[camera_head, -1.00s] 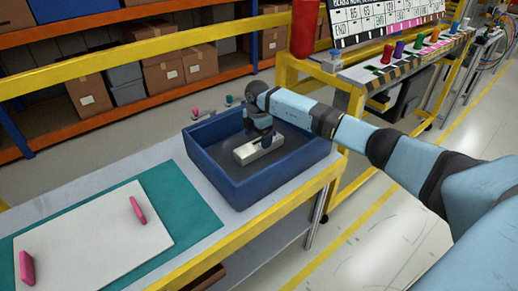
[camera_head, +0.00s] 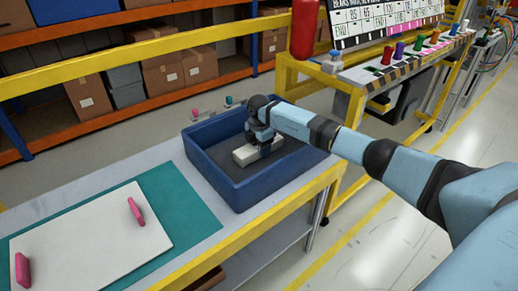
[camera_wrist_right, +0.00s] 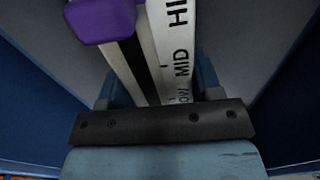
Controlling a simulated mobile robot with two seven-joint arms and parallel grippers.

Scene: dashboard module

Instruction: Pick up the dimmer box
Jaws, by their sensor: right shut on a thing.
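The dimmer box (camera_head: 250,152) is a small white block inside the blue bin (camera_head: 243,190). In the right wrist view the dimmer box (camera_wrist_right: 172,45) is close below the gripper, with a dark slot, a purple slider knob (camera_wrist_right: 103,20) and the lettering "HI", "MID" and a partly hidden "LOW". My right gripper (camera_head: 264,146) reaches down into the bin and is shut on the dimmer box. The fingers show only partly beside the box in the right wrist view. I cannot tell whether the box is clear of the bin floor. My left gripper is not in view.
The bin walls stand close around my right gripper. Left of the bin, a teal mat (camera_head: 190,205) holds a white board (camera_head: 90,240) with two pink handles. A yellow rail (camera_head: 240,235) runs along the bench front. A yellow-framed stand (camera_head: 345,100) is at the right.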

